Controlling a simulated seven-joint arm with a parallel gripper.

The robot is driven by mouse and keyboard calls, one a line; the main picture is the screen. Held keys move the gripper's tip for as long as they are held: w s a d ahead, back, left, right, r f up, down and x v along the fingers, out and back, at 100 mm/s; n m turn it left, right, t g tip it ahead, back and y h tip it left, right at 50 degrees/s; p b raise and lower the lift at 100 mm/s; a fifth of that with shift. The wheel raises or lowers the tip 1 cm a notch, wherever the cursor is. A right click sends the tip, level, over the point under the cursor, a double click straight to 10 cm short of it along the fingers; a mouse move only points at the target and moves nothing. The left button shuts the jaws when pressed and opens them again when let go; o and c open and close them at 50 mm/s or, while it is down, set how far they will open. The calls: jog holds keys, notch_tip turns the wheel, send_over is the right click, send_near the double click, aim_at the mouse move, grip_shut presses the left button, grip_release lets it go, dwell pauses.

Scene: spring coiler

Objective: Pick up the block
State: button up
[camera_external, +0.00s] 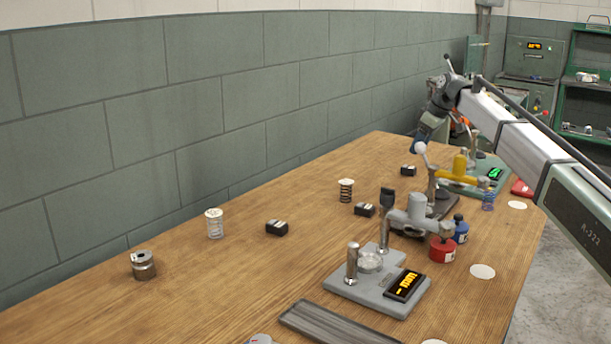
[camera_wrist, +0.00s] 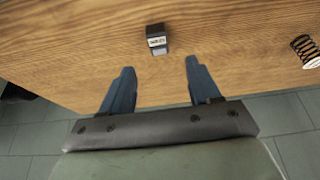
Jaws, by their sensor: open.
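A small black block with a pale label (camera_wrist: 157,40) lies on the wooden table in the wrist view, just beyond and between my fingertips. My gripper (camera_wrist: 159,65) is open, with its two blue fingers apart and nothing between them. In the outside view my gripper (camera_external: 418,143) hangs over the far part of the table, close above a small dark block (camera_external: 408,170). Two similar blocks lie nearer, one in the middle of the table (camera_external: 277,228) and one farther right (camera_external: 364,209).
A dark spring (camera_wrist: 305,50) lies at the right in the wrist view. Outside, a grey scale (camera_external: 385,293), a red jar (camera_external: 441,250) and a white spring (camera_external: 214,222) stand on the table (camera_external: 190,310). A wall runs along its left side. The table's left front is mostly clear.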

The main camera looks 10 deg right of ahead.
aim_at(408, 167)
jog(key=shift+x, duration=4.1)
jog(key=shift+d, duration=0.1)
jog(key=shift+c, duration=0.4)
grip_shut()
